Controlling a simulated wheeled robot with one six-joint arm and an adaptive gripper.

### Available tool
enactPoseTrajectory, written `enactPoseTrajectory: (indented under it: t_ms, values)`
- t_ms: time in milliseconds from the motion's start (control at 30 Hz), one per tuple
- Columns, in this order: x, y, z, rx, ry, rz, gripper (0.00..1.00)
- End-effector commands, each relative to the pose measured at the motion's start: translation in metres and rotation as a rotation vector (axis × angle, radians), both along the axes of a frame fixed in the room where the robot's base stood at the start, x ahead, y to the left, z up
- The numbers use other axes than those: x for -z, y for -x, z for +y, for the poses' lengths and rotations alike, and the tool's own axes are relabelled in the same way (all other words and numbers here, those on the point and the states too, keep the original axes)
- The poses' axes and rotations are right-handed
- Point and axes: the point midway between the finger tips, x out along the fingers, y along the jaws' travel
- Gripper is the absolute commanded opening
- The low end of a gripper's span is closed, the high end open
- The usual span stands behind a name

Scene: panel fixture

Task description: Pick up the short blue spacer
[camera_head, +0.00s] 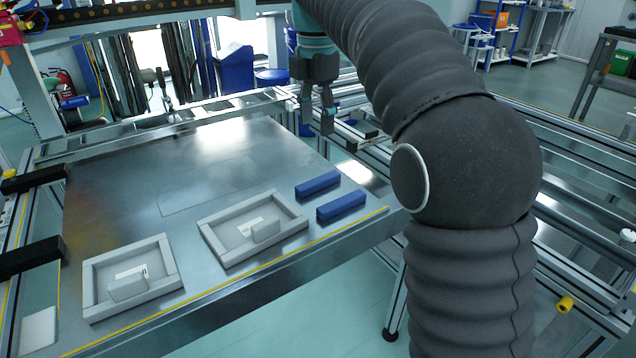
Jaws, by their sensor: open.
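Two blue bars lie side by side on the metal panel near its front right edge. My gripper (318,124) points down above the panel's far right side, beyond both bars in the picture. Its fingers are apart and hold nothing. Both bars are apart from it and fully visible.
Two grey framed trays, a middle one (212,243) and a left one (91,293), sit on the panel (120,190), each with a raised tab and a label. Black clamps (30,258) stand at the left edge. The panel's middle and back are clear. My arm covers the right side.

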Motion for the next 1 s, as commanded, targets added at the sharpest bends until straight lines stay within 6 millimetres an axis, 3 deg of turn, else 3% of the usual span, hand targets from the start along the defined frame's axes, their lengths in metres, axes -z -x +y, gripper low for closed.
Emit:
enactPoseTrajectory:
  t_ms: [400, 667, 1000]
  values:
    - [0.070, 0.001, 0.000, -0.002, 0.000, 0.002, 0.54]
    - [0.086, 0.000, 0.000, -0.001, 0.001, 0.001, 0.54]
    - [0.129, 0.000, 0.001, -0.001, 0.000, 0.002, 0.54]
